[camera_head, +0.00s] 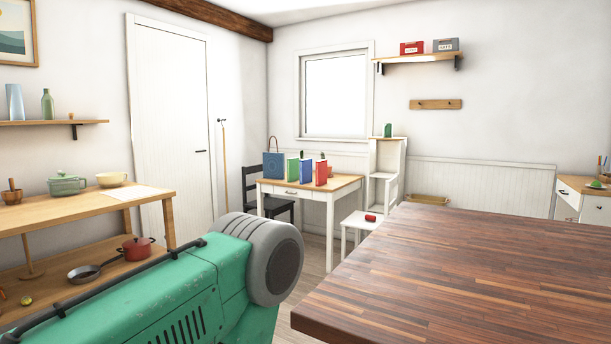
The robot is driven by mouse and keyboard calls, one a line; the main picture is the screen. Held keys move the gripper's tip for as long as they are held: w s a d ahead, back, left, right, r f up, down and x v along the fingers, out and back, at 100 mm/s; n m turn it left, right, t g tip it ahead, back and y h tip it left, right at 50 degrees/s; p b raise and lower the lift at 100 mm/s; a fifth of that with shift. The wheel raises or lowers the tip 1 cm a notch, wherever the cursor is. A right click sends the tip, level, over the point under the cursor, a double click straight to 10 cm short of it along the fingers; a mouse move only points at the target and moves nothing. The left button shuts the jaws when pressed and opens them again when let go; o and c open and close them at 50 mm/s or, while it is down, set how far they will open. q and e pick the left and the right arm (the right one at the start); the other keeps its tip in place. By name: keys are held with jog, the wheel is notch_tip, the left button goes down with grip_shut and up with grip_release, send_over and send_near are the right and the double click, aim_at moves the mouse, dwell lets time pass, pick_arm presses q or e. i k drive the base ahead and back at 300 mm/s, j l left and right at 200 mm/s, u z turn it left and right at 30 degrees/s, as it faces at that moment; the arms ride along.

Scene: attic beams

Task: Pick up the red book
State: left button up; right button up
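The red book (321,173) stands upright on a small white table with a wooden top (338,185), in the middle distance in the head view. It is the rightmost of three upright books. A blue book (306,173) stands just to its left, and a green book (293,169) stands left of that. Neither of my grippers shows in this view.
A blue bag (273,165) stands left of the books. A dark chair (255,192) is at the table's left, and a white stool (358,223) with a red item is at its right. A large wooden countertop (480,270) fills the right foreground. A wooden shelf unit (95,210) stands left.

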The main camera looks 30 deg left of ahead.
aim_at(321, 166)
jog(key=j+u, duration=0.2)
jog(key=j, duration=0.2)
jog(key=i+j+u, duration=0.2)
jog(key=j, duration=0.2)
jog(key=i+j+u, duration=0.1)
jog(key=j+u, duration=0.15)
jog(key=j, duration=0.15)
jog(key=i+j+u, duration=0.85)
jog(key=i+j+z, duration=0.2)
jog(key=i+z, duration=0.2)
jog(key=i, duration=0.25)
jog(key=i+l+z, duration=0.1)
jog(key=i+z, duration=0.8)
jog(key=z, duration=0.15)
jog(key=i+z, duration=0.1)
jog(key=i, duration=1.7)
